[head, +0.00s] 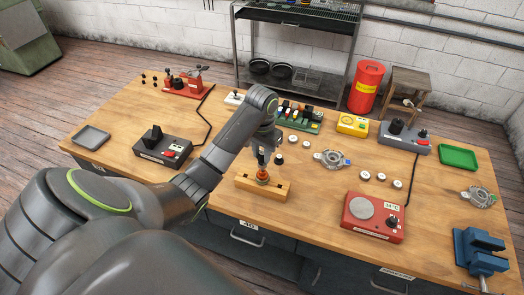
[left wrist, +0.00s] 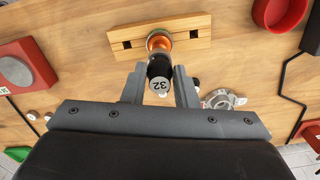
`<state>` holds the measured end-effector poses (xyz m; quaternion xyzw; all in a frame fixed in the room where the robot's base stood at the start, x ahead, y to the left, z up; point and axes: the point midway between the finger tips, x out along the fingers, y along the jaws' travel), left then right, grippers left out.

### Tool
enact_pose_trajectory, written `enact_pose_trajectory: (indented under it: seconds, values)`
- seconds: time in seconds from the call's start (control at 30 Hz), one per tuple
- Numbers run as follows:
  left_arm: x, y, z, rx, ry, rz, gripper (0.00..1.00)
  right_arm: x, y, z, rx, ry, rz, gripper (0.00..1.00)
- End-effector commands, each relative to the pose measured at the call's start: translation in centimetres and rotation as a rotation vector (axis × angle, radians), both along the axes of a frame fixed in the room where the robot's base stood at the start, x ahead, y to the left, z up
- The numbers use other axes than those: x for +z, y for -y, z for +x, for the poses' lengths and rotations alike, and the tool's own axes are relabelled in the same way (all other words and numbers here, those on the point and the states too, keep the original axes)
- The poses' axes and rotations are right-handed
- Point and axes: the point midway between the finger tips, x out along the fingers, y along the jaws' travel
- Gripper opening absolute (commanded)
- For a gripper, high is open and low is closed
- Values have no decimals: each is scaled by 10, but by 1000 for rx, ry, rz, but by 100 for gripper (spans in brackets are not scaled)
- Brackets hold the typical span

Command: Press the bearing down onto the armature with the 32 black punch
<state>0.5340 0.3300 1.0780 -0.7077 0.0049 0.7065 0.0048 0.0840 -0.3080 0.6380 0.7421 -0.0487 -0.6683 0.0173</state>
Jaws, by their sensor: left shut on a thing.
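My left gripper (head: 263,158) is above the wooden block (head: 244,186) near the table's front edge. In the left wrist view its fingers (left wrist: 159,88) are shut on the black punch (left wrist: 159,68), whose pale end reads 32. The copper-coloured armature (head: 262,176) stands upright in the wooden block; it also shows in the left wrist view (left wrist: 157,40). The punch is in line with the armature's top, but I cannot tell whether they touch. The bearing cannot be made out apart from the punch and armature. My right gripper is not in view.
A red hot plate (head: 373,216) and a blue vise (head: 480,250) stand to the right. A metal housing (head: 332,160) and small round parts (head: 380,176) lie right of the block. A green rack (head: 300,118) stands behind. A black device (head: 163,148) stands left.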

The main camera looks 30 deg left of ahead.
Motion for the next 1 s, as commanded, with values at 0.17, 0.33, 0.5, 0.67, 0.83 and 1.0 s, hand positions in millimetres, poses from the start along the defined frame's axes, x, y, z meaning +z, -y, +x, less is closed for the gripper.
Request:
enact_pose_trajectory:
  seconds: [0.17,0.33,0.5,0.67,0.83,1.0]
  values:
    - [1,0,0,0,1,0,0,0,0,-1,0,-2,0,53]
    - [1,0,0,0,1,0,0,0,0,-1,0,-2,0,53]
    - [1,0,0,0,1,0,0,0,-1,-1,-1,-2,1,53]
    - [-1,0,0,0,0,0,0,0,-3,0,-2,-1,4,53]
    - [-5,0,0,-1,-1,0,0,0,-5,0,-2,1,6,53]
    - [-8,0,0,-1,0,0,0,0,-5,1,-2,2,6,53]
